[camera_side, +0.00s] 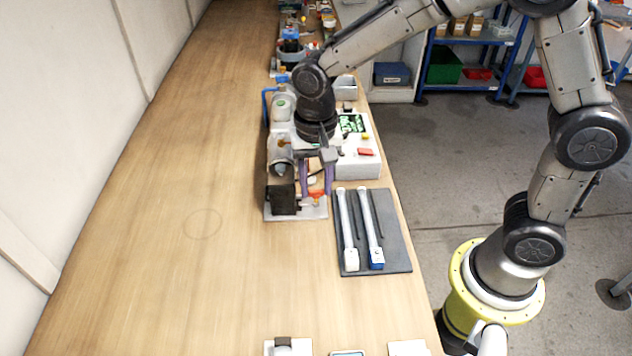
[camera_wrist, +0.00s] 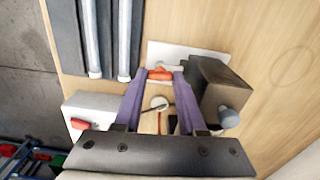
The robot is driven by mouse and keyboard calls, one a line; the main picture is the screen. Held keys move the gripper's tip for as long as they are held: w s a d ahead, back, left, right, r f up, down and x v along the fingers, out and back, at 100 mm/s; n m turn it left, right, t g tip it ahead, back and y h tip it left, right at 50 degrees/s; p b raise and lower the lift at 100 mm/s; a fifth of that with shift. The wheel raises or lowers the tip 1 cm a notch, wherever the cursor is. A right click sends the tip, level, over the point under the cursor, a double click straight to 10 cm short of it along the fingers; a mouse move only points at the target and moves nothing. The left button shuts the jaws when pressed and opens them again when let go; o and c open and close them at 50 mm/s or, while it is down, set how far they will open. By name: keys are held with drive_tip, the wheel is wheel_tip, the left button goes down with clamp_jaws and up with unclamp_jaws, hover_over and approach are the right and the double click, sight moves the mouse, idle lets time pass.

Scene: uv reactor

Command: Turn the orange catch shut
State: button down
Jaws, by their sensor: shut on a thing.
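The orange catch (camera_wrist: 160,75) lies between the purple fingertips of my gripper (camera_wrist: 160,80) in the wrist view, above a small white plate (camera_wrist: 192,52). The fingers are shut on it, one on each side. In the side view my gripper (camera_side: 318,192) points down at the right side of the reactor, with a bit of the orange catch (camera_side: 316,203) showing low by the fingertips. The dark block of the reactor (camera_side: 284,201) stands left of the fingers. The catch's exact angle is hard to tell.
A dark mat (camera_side: 400,240) with two long white tubes lies at the bench's right edge. A white control box (camera_side: 358,168) with a red button (camera_side: 365,151) stands close behind my gripper. The wooden bench (camera_side: 150,230) is clear to the left.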

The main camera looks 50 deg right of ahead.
sight(316, 189)
drive_tip(key=shift+r+m, duration=0.1)
drive_tip(key=shift+m, duration=0.4)
drive_tip(key=shift+c, duration=2.4)
unclamp_jaws()
wheel_tip(316, 189, up, 14)
